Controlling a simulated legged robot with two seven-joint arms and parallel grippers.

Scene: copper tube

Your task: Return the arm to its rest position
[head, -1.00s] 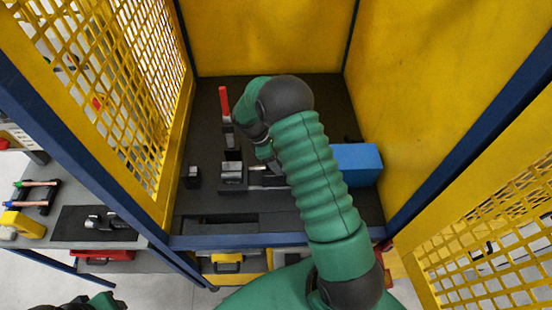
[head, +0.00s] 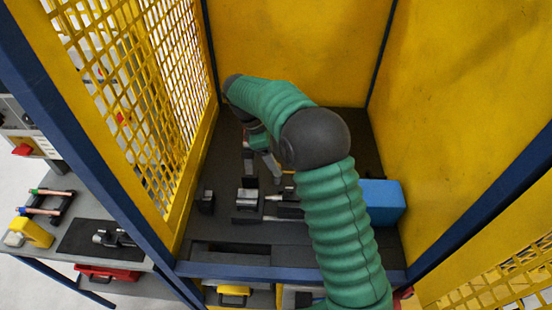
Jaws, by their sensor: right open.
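My right arm, green with dark joints, reaches into the yellow booth and bends back down at the wrist. My right gripper (head: 272,168) is open, with grey fingers pointing down above the dark worktable (head: 225,232), just right of the upright lever (head: 247,160) of the clamp fixture. The arm covers the lever's top and part of the fixture. I cannot tell whether the fingers touch the fixture. A grey clamp block (head: 248,197) stands below the lever. My left gripper is out of view.
A blue box (head: 382,202) stands right of the arm. A small dark block (head: 207,201) is left of the fixture. Yellow mesh (head: 130,80) and blue posts border the booth. Outside left, a bench holds a rack (head: 47,205) with copper-coloured tubes and a yellow block (head: 33,232).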

